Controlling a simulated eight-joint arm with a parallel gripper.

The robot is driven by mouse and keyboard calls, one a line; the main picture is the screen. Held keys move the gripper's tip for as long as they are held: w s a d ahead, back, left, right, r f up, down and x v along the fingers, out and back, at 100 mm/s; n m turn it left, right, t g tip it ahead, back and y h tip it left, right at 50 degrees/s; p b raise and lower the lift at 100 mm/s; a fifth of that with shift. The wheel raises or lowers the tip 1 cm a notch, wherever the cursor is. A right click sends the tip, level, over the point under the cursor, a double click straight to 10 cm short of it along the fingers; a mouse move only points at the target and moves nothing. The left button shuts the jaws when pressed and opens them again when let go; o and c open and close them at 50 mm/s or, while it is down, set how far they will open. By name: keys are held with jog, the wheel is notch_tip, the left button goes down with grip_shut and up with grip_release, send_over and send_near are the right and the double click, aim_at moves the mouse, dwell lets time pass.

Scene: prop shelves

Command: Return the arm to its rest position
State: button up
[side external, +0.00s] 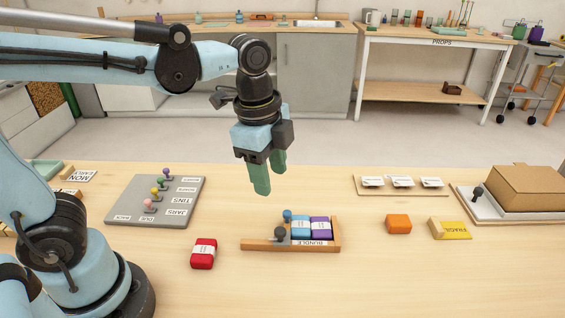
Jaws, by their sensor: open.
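My gripper (268,175) hangs in the air above the table, pointing down, in the side external view. Its green fingers look empty, with nothing between them. It is above and behind the wooden bundle tray (248,244), apart from it. The tray holds a blue block (301,229) and a purple block (321,228), each with a pale label. My arm reaches in from the left with its elbow raised.
A red block (203,253) and an orange block (398,223) lie loose. A grey pegged board (124,207) is left. The table's front middle is clear.

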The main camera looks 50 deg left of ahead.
jog(key=s+a+f+n+t, duration=0.2)
jog(key=a+n+t, duration=0.3)
jog(key=n, duration=0.9)
jog(key=shift+a+f+t, duration=0.3)
jog(key=shift+a, duration=0.95)
jog(key=shift+s, duration=0.1)
